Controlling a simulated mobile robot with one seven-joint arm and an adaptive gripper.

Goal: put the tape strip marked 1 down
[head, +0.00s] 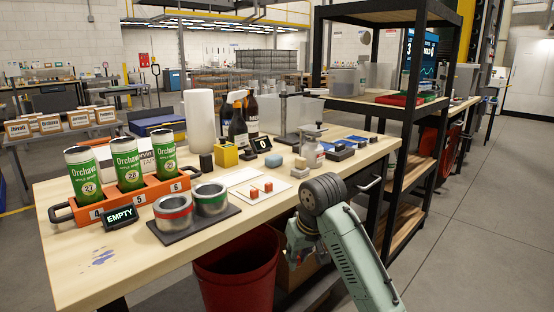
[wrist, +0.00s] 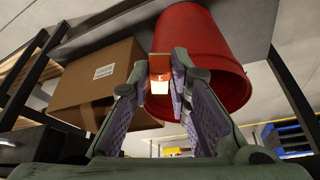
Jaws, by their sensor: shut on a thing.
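In the wrist view, my gripper (wrist: 162,85) is shut on a small orange-red tape strip (wrist: 160,70) with a pale lower end; a small light mark shows on it, too small to read surely. In the head view, my gripper (head: 293,258) points down beside the front edge of the workbench (head: 150,262), below its top, near the red bin (head: 236,282). The strip is hidden there.
The red bin also fills the wrist view's upper middle (wrist: 205,55), with a cardboard box (wrist: 95,85) beside it.

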